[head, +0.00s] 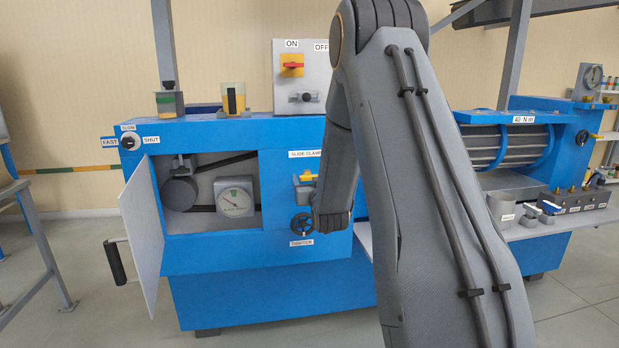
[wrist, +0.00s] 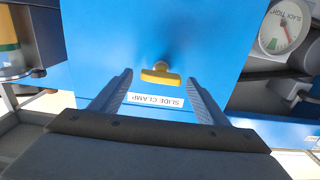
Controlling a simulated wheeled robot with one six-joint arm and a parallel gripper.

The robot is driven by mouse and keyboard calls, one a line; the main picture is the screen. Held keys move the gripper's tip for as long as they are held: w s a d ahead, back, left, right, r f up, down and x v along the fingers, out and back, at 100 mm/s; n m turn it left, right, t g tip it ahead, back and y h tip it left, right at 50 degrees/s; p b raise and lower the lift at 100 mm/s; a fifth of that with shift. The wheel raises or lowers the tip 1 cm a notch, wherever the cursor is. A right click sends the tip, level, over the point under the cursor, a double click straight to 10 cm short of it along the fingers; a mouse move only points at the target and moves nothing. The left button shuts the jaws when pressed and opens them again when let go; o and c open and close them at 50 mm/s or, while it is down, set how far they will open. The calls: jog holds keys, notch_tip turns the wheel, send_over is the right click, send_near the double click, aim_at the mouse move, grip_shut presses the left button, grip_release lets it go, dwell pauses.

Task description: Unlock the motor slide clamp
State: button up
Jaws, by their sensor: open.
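The slide clamp has a yellow handle (wrist: 160,75) on a blue panel (wrist: 105,30), above its upside-down "SLIDE CLAMP" label (wrist: 155,101) in the wrist view. In the head view the yellow handle (head: 306,177) shows just left of my arm, below the partly covered label (head: 304,154). My gripper (wrist: 160,77) is open, with one finger on each side of the handle in the wrist view. No contact shows, and the distance to the handle is hard to tell.
A black handwheel (head: 302,223) sits below the clamp. Left of it, an open white door (head: 142,235) exposes a belt bay with a slack gauge (head: 234,197). The ON/OFF switch box (head: 300,75) stands on top. A tray with several parts (head: 560,212) is at right.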

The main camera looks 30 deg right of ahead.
jog(key=shift+x, duration=1.3)
jog(key=c, duration=1)
jog(key=shift+c, duration=0.2)
